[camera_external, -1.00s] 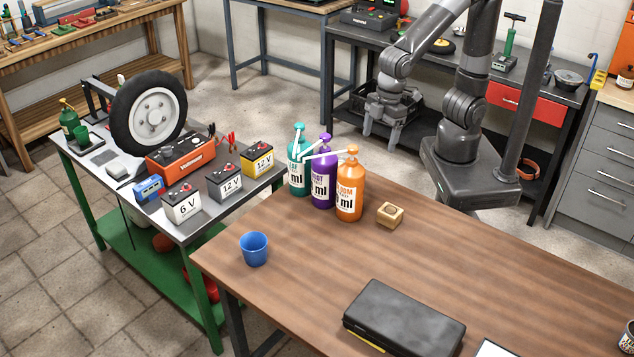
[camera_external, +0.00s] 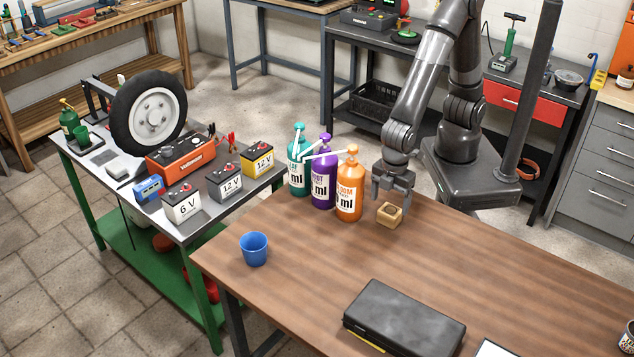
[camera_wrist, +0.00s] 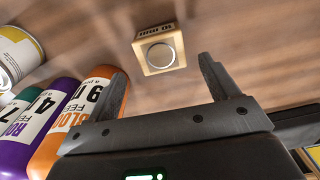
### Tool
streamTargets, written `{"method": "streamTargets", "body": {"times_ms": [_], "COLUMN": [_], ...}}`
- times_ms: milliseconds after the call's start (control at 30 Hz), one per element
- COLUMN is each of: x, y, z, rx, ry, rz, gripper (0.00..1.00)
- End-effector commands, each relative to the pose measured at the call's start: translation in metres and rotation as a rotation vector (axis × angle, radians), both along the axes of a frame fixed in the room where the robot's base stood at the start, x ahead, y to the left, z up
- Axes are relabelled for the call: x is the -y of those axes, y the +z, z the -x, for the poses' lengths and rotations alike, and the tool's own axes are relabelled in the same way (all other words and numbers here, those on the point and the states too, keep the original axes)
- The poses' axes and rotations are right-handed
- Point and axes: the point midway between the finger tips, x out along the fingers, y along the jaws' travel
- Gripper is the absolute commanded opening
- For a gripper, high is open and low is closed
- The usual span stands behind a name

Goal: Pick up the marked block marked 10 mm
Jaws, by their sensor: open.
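A small wooden block (camera_external: 389,215) with a round mark on its top sits on the brown table, right of the orange bottle. My gripper (camera_external: 394,200) is open and empty, low over the table at the block. In the wrist view my two fingers (camera_wrist: 162,80) stand wide apart, and the block lies beyond their tips, between their lines.
Teal (camera_external: 299,172), purple (camera_external: 322,180) and orange (camera_external: 349,185) pump bottles stand close on the left of my gripper. A blue cup (camera_external: 254,249) and a black case (camera_external: 404,318) are farther forward. The brown table (camera_external: 310,285) is bare between them.

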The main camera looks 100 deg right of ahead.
Motion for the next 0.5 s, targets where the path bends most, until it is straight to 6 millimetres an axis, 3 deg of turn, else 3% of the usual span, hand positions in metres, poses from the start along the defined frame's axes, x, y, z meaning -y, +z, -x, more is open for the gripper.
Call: {"method": "streamTargets", "body": {"times_ms": [300, 500], "x": [-0.002, -0.002], "y": [-0.041, -0.052], "z": [0.002, 0.002], "rx": [-0.003, -0.001], "ry": [0.000, 0.000], "rz": [0.003, 0.001], "gripper": [0.80, 0.80]}}
